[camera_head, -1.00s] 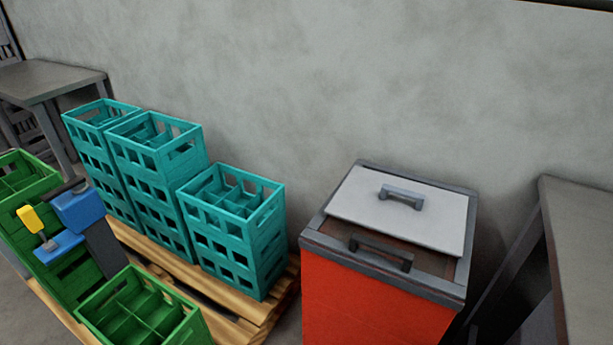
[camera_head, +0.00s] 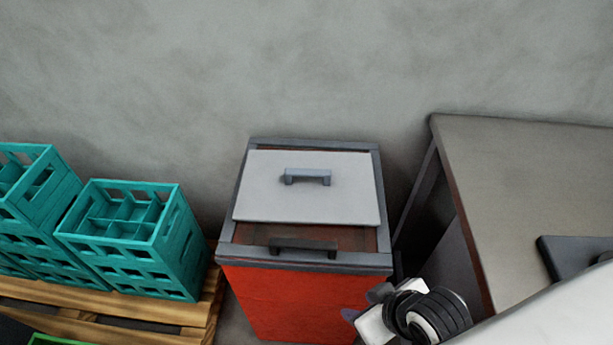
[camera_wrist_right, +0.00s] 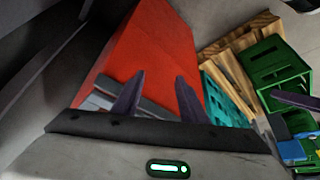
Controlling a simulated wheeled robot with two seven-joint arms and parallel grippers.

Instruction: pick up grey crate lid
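The grey crate lid (camera_head: 309,202) is a flat light-grey panel with a raised blue-grey handle (camera_head: 307,176). It lies on top of a red crate (camera_head: 290,300) with a dark grey rim, leaving a strip of the opening bare at the front. My right gripper (camera_head: 362,306) is low, to the right of the crate's front, apart from the lid. In the right wrist view its two dark fingers (camera_wrist_right: 153,95) stand apart with nothing between them. My left gripper is not in view.
A second dark handle (camera_head: 303,247) sits at the crate's front rim. A grey table (camera_head: 530,190) stands close on the right. Teal bottle crates (camera_head: 130,240) stand on a wooden pallet (camera_head: 195,318) at the left. A wall is behind.

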